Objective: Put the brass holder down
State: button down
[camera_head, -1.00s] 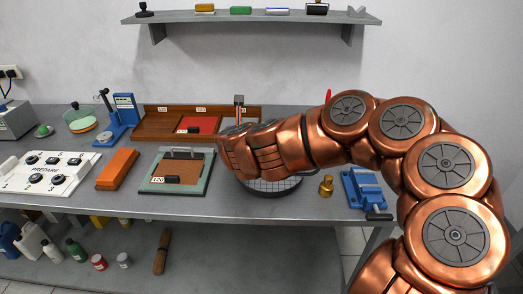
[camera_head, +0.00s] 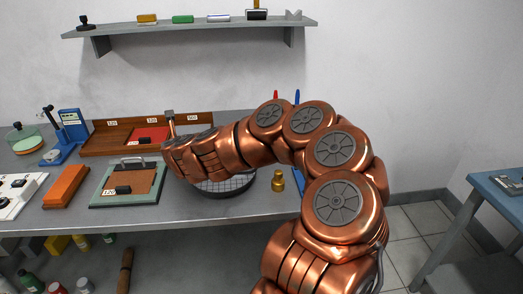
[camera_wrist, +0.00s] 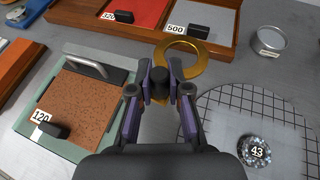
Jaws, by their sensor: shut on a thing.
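In the wrist view, the brass holder (camera_wrist: 200,67) shows as a flat brass ring, partly hidden behind the fingers. My gripper (camera_wrist: 160,83) is shut on the dark upright piece at its middle. The ring overlaps the front edge of the wooden rack in this view; I cannot tell whether it touches the bench. In the head view, the copper arm hides the fingers and the holder. The grey bench (camera_head: 200,210) lies under the arm.
Left of the gripper is the green-framed board (camera_wrist: 30,127) with a brown sheet. To the right is the round grid plate (camera_wrist: 225,110) with a glittering disc marked 43 (camera_wrist: 258,152). The wooden rack (camera_wrist: 140,33) and a round tin (camera_wrist: 271,42) lie behind. A brass knobbed piece (camera_head: 277,181) stands nearby.

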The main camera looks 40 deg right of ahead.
jog(key=s+d, duration=0.1)
jog(key=d, duration=0.4)
jog(key=s+d+b, duration=0.1)
jog(key=d, duration=0.5)
jog(key=d+f+b, duration=0.1)
jog(key=d, duration=0.5)
jog(key=shift+s, duration=0.4)
jog(key=s+d+r+n+y+b, duration=0.1)
jog(key=s+d, duration=0.2)
jog(key=d, duration=0.3)
jog(key=s+d+r+y+b, duration=0.1)
jog(key=s+d+b, duration=0.1)
jog(key=s+d, duration=0.3)
jog(key=shift+t, duration=0.3)
jog(key=shift+w+d+f+b, duration=0.2)
jog(key=shift+f+b, duration=0.15)
jog(key=shift+f, duration=1.3)
jog(key=shift+w+d+f+b, duration=0.15)
jog(key=shift+d+f+b, duration=0.15)
jog(key=shift+f, duration=1.35)
jog(key=shift+w+d+f+b, duration=0.15)
jog(key=shift+f+b, duration=0.25)
jog(key=shift+f, duration=1.25)
jog(key=shift+f, duration=0.1)
jog(key=c, duration=1.1)
grip_release()
jog(key=shift+p+v, duration=0.4)
jog(key=shift+v, duration=5.65)
